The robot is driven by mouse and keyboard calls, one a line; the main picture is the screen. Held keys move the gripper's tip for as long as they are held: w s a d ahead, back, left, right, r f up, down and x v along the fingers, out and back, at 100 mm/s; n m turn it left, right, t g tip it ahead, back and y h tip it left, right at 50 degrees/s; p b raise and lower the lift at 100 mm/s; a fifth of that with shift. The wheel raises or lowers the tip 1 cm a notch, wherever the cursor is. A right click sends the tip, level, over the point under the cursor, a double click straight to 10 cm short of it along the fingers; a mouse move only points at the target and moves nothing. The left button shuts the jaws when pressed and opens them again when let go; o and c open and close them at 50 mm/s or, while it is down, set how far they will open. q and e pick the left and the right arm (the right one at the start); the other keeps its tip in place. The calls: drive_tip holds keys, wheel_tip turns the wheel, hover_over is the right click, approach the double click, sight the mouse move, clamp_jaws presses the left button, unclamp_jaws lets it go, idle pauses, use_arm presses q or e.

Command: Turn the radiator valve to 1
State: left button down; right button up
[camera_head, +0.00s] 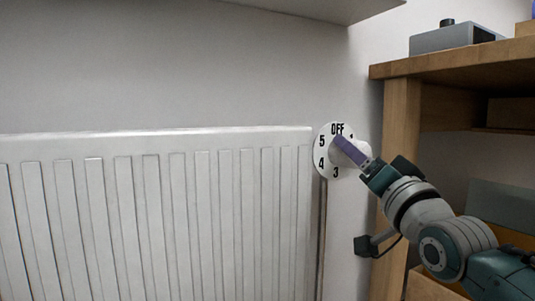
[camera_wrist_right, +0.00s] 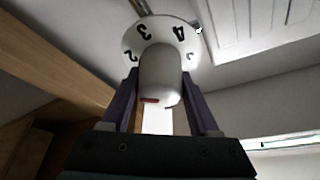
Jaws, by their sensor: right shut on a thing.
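The radiator valve has a round white dial (camera_head: 321,165) at the radiator's upper right end. In the head view OFF is at its top, 5 and 4 at left and 3 at the bottom; the right side is mostly covered by my gripper. The white knob (camera_wrist_right: 160,75) stands out from the dial in the right wrist view, with a red mark on its near end. My right gripper (camera_head: 347,149) is shut on the knob, one purple finger on each side in the wrist view (camera_wrist_right: 160,98). Which number the knob points to is not clear. My left gripper is not in view.
The white ribbed radiator (camera_head: 160,210) fills the left along the wall. A wooden shelf unit (camera_head: 402,130) stands close to the right of the valve, with a grey box (camera_head: 450,39) on top. A pale panel (camera_head: 320,8) overhangs above.

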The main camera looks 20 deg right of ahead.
drive_tip(key=n+y, duration=0.2)
drive_tip(key=n, duration=0.2)
drive_tip(key=n+t+y, duration=0.1)
drive_tip(key=n+y, duration=0.2)
drive_tip(key=n, duration=0.2)
drive_tip(key=shift+f, duration=0.1)
drive_tip(key=n+y, duration=0.2)
drive_tip(key=n, duration=0.2)
drive_tip(key=n+g+y, duration=0.1)
drive_tip(key=n+y, duration=0.1)
drive_tip(key=n, duration=0.3)
drive_tip(key=shift+n, duration=0.3)
drive_tip(key=o, duration=1.4)
